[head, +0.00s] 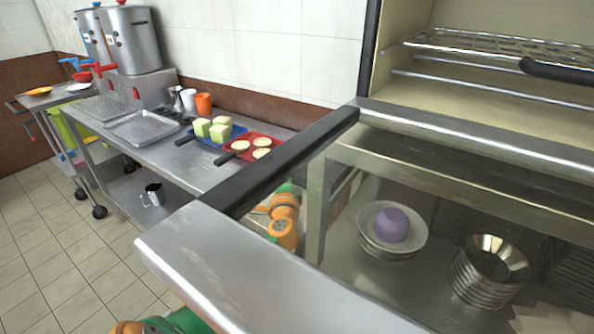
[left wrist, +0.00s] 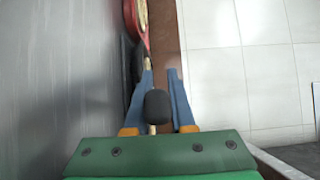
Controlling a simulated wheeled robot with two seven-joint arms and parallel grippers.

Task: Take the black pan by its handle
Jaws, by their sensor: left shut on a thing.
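In the left wrist view my left gripper (left wrist: 162,75) has its two blue fingers close together around a black rounded handle end (left wrist: 157,106). A dark shape (left wrist: 129,60) lies just left of the fingers; I cannot tell whether it is the black pan's body. No black pan shows clearly in the head view. There, orange joints of my left arm show behind the oven door's glass, and the left gripper's fingers are hidden. My right gripper is not in view.

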